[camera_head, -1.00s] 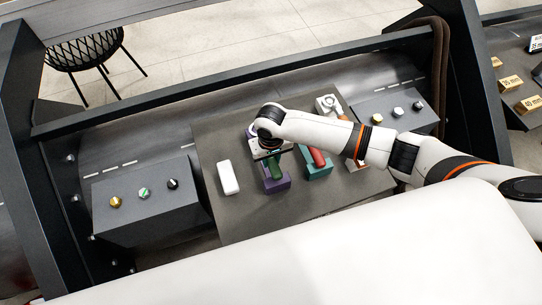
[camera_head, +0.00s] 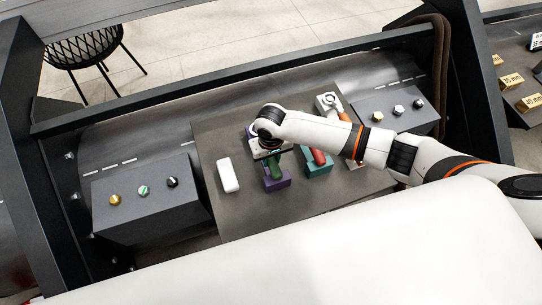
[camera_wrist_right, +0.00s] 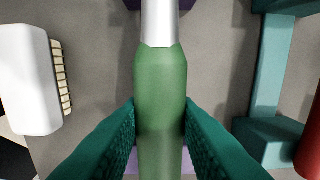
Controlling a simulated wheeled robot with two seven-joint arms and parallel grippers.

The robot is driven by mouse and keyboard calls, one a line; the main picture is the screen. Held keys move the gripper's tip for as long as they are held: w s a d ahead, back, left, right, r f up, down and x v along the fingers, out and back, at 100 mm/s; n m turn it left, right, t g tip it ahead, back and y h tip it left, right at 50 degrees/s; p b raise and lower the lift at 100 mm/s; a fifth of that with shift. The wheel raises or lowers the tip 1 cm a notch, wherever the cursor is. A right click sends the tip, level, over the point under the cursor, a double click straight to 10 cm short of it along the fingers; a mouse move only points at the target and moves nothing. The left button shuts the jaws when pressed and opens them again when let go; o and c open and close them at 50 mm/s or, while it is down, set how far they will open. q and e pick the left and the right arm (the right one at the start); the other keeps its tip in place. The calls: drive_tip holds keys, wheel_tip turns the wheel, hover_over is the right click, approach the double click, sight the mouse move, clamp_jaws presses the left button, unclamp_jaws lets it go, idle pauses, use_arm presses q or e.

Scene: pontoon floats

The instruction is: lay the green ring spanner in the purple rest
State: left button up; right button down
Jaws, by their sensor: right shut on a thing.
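The green spanner's handle (camera_wrist_right: 161,105) runs lengthwise through the middle of the right wrist view, with its pale metal shank (camera_wrist_right: 159,22) at the top. My right gripper (camera_wrist_right: 160,120) is shut on this handle, one teal finger on each side. In the head view the right gripper (camera_head: 270,154) hides most of the spanner; part of the green handle (camera_head: 275,169) shows. The purple rest (camera_head: 277,184) lies under the spanner, partly hidden. I cannot tell whether the spanner touches it. The spanner's ring end is hidden. My left gripper is not in view.
A teal rest (camera_head: 320,169) with a red-handled tool (camera_head: 318,156) is close on the right. A white brush (camera_head: 228,176) lies on the left. An orange-handled tool (camera_head: 344,117) is farther right. Boxes with knobs (camera_head: 150,222) (camera_head: 385,108) flank the grey board (camera_head: 250,215).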

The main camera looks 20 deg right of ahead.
drive_tip(key=shift+f, duration=0.25)
drive_tip(key=c, duration=1)
unclamp_jaws()
drive_tip(key=shift+c, duration=0.2)
wheel_tip(320, 180, up, 12)
drive_tip(key=shift+s, duration=0.15)
